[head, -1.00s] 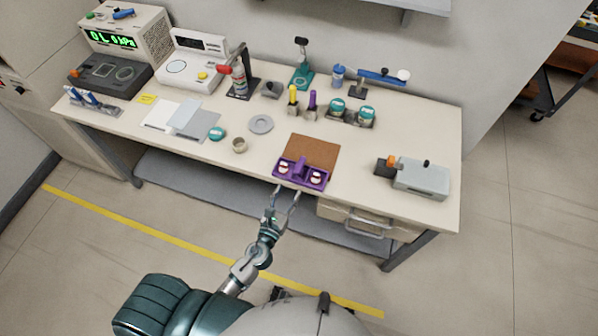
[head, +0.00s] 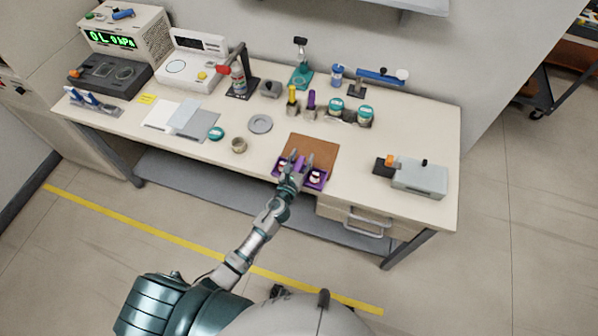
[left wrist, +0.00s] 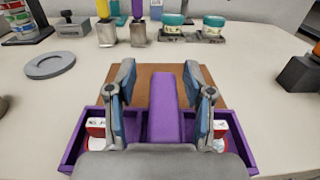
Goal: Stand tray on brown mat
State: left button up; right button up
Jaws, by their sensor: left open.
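The purple tray (head: 318,184) stands at the table's front edge, overlapping or touching the front of the brown mat (head: 322,150); I cannot tell which. In the left wrist view the tray (left wrist: 70,155) has a raised purple middle handle (left wrist: 164,108) and a compartment on each side, each with a red and white item (left wrist: 96,127). The brown mat (left wrist: 185,75) lies behind it. My left gripper (head: 297,162) is over the tray. In the left wrist view the open fingers (left wrist: 164,85) stand on either side of the handle, with gaps. My right gripper is not in view.
A grey box device (head: 420,178) stands right of the mat. A small cup (head: 239,145) and a grey disc (head: 260,124) are to the left. Teal-lidded jars (head: 366,114) and yellow and purple tools stand behind. Bare table lies right of the mat.

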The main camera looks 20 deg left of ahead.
pick_arm(q)
jog(key=shift+s+d, duration=0.1)
jog(key=shift+d, duration=0.05)
jog(key=shift+d, duration=0.1)
grip_shut()
jog(key=shift+r, duration=0.1)
jog(key=shift+r, duration=0.1)
